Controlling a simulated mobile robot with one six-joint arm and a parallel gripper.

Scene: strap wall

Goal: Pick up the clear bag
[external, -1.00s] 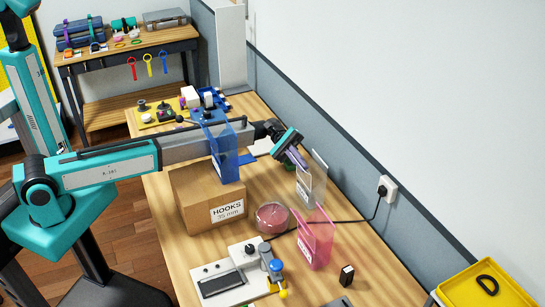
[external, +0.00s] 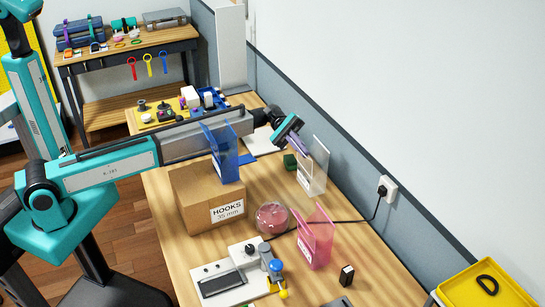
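The clear bag (external: 317,178) is upright, with a white label on its lower left part. It is on the right side of the bench, near the wall. My gripper (external: 304,157), with purple fingers, reaches down to the bag's upper left edge and is shut on it. The bag appears to hang a little above the bench top. The fingertips are small and partly hidden against the bag.
A pink bag (external: 317,241) stands in front, and a blue bag (external: 226,163) stands at the cardboard box (external: 184,190). A round pink container (external: 272,218) and a black cable (external: 345,222) lie between. A small green block (external: 290,161) is beside the gripper. The wall (external: 400,110) is close on the right.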

